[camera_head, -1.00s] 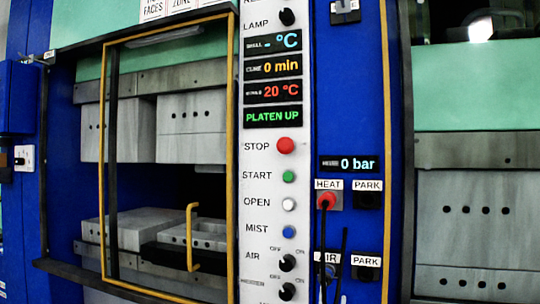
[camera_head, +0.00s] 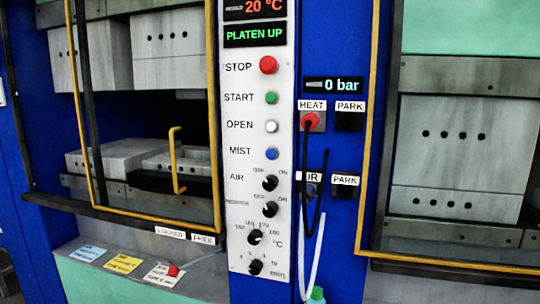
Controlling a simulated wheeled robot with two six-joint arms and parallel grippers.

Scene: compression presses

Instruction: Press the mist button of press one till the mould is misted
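The blue mist button (camera_head: 273,154) sits on the white control panel (camera_head: 240,205) beside the label MIST. It is below the white open button (camera_head: 271,126) and above the air knob (camera_head: 270,183). The mould halves show behind the yellow-framed guard on the left: upper blocks (camera_head: 104,53) and lower blocks (camera_head: 118,156), with a gap between them. I cannot tell from the picture whether the mould is misted. The display (camera_head: 254,34) reads PLATEN UP. Neither of my grippers shows in this view.
The red stop button (camera_head: 268,65) and green start button (camera_head: 271,97) are above on the same panel. A yellow handle (camera_head: 174,160) sticks out from the guard. A ledge with coloured cards and a red button (camera_head: 173,271) is at lower left.

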